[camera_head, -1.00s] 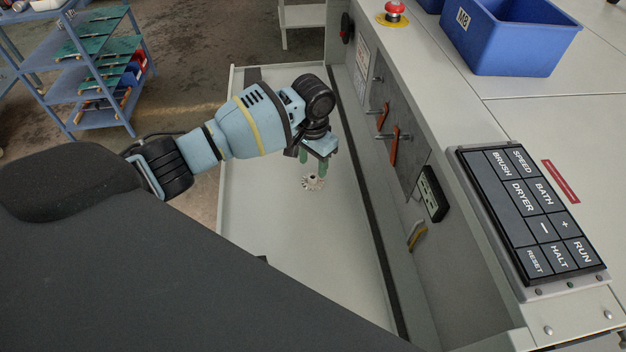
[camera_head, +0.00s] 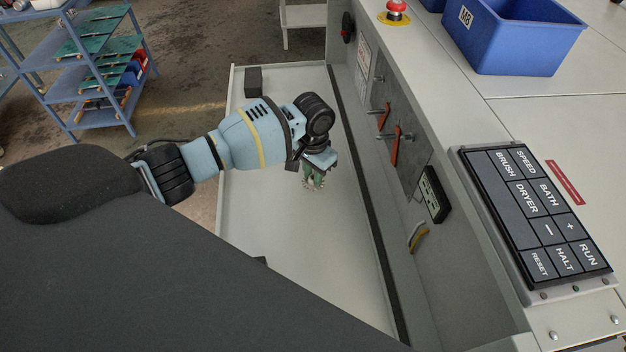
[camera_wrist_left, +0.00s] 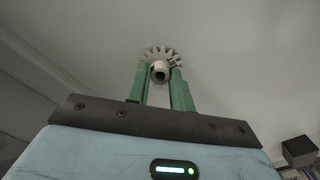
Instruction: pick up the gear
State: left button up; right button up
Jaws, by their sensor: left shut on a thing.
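The gear is a small pale toothed wheel with a central hub. In the left wrist view the gear (camera_wrist_left: 160,56) sits between the tips of the two green fingers, its hub facing the camera. My left gripper (camera_wrist_left: 160,76) is shut on it. In the head view the left gripper (camera_head: 314,181) points down over the pale tray surface (camera_head: 290,240), and only some teeth of the gear (camera_head: 313,187) show below the fingers. I cannot tell whether the gear still touches the surface. My right gripper is not in view.
The machine's side wall with red-orange handles (camera_head: 395,150) stands just right of the gripper. A button panel (camera_head: 535,215) and a blue bin (camera_head: 515,35) are on top of the machine. A blue shelf rack (camera_head: 95,70) stands at the back left. The tray's front part is clear.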

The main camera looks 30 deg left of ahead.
pick_arm(q)
jog(key=shift+r, duration=0.1)
